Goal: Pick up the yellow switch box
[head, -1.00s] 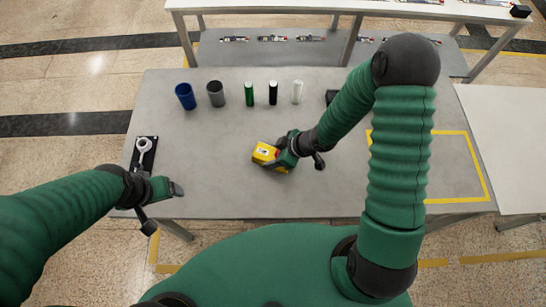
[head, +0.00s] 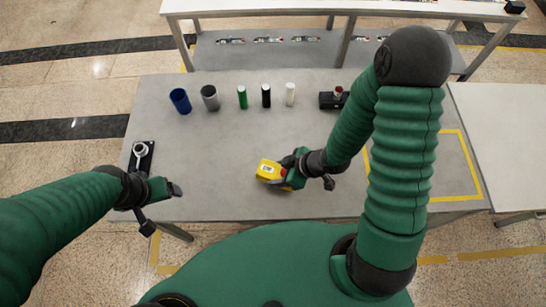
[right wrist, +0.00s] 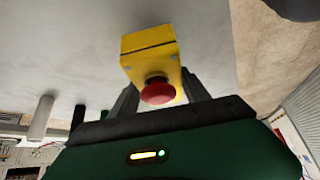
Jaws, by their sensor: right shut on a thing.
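The yellow switch box (head: 268,170) is near the middle of the grey table in the head view. In the right wrist view the yellow switch box (right wrist: 150,60) shows its red round button facing the camera. My right gripper (head: 286,172) is shut on the box, with one finger on each side of it in the right wrist view (right wrist: 155,95). I cannot tell for certain whether the box is clear of the table. My left gripper (head: 172,189) is at the table's front left, away from the box; its fingers are too small to read.
Blue (head: 180,100), grey (head: 210,97), green (head: 242,97), black (head: 266,95) and white (head: 290,94) cylinders stand along the back. A dark device (head: 334,98) is right of them. A wrench-like part on a black plate (head: 141,157) lies at left. The table (head: 225,150) is clear around the box.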

